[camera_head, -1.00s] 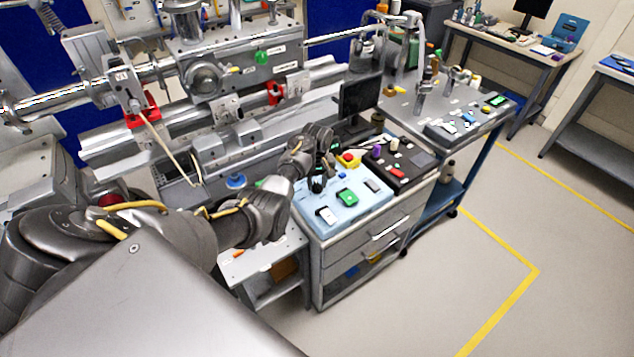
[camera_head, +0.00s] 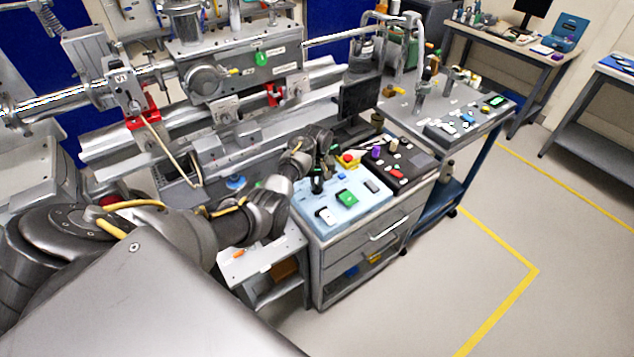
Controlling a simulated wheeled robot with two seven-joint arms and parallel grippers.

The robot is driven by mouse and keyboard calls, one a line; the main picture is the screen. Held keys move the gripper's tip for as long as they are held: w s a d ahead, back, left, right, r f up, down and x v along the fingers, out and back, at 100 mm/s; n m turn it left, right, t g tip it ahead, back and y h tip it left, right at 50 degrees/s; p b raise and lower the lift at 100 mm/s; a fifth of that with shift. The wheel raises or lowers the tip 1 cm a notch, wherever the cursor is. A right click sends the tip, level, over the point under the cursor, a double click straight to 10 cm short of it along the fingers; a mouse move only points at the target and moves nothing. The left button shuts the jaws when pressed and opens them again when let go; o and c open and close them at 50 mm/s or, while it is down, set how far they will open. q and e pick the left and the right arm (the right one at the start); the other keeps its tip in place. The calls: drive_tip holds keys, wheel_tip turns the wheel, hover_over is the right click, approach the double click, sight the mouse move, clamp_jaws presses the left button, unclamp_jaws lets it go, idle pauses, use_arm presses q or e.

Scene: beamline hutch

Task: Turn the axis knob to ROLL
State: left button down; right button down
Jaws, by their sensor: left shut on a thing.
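The light blue control panel (camera_head: 368,204) lies on top of a grey drawer cabinet. My left gripper (camera_head: 318,180) comes in from the left and points down at the panel's back left part. It is shut on a small dark thing there, which appears to be the axis knob. The fingers hide most of the knob, and I cannot read its markings or its setting. My right gripper is not in view.
A dark panel (camera_head: 411,172) with a purple knob and a red button adjoins on the right. A black monitor (camera_head: 358,97) stands behind. The steel beamline apparatus (camera_head: 240,75) fills the back left. Open floor (camera_head: 480,290) lies at the right.

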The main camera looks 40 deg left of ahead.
use_arm(q)
drive_tip(key=m+p, duration=0.1)
drive_tip(key=m, duration=0.2)
drive_tip(key=shift+a+r+p, duration=0.1)
drive_tip(key=shift+p, duration=0.2)
drive_tip(key=shift+s+m+p, duration=0.1)
drive_tip(key=shift+m+p, duration=0.4)
drive_tip(key=shift+m, duration=1.3)
drive_tip(key=c, duration=1.4)
unclamp_jaws()
drive_tip(key=shift+c, duration=0.2)
wheel_tip(320, 180, up, 11)
drive_tip(key=shift+f, duration=0.2)
